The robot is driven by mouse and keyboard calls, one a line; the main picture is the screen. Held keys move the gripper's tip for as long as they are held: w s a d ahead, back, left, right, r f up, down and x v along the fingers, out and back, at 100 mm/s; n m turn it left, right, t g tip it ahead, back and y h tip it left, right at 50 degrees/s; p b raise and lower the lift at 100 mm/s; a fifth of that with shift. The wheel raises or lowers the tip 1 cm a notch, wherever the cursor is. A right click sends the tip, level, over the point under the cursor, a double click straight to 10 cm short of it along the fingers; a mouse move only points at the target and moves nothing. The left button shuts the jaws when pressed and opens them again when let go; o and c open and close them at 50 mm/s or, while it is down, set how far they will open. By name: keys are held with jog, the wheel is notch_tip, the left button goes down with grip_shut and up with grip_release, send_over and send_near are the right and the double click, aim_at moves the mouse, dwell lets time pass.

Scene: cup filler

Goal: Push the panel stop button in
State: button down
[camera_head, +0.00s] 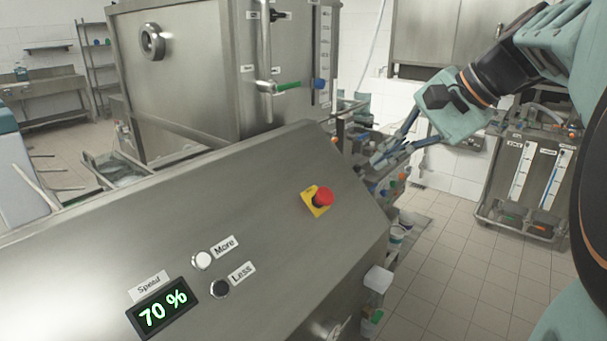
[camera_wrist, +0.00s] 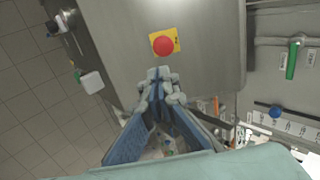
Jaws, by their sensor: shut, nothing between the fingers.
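The stop button (camera_head: 323,196) is a red round knob on a yellow square plate, set on the sloped steel panel (camera_head: 262,250). In the wrist view the red button (camera_wrist: 164,46) shows just beyond my fingertips, toward the top of the picture. My gripper (camera_head: 379,160) is up and to the right of the button in the head view, past the panel's right edge. In the wrist view its fingertips (camera_wrist: 159,76) are together with nothing between them. The fingertips are apart from the button by a gap whose depth I cannot tell.
A "70 %" speed display (camera_head: 162,308), a white More button (camera_head: 202,260) and a black Less button (camera_head: 220,288) sit on the panel's lower left. A steel tank (camera_head: 200,75) stands behind. Tiled floor (camera_head: 450,250) lies open at the right.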

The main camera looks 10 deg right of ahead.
aim_at(327, 196)
jog(key=shift+a+r, duration=0.1)
jog(key=shift+r, duration=0.2)
jog(key=x, duration=1.4)
jog(key=shift+a, duration=0.1)
jog(key=shift+b+x, duration=0.65)
jog(key=shift+x, duration=0.25)
jog(key=shift+s, duration=0.15)
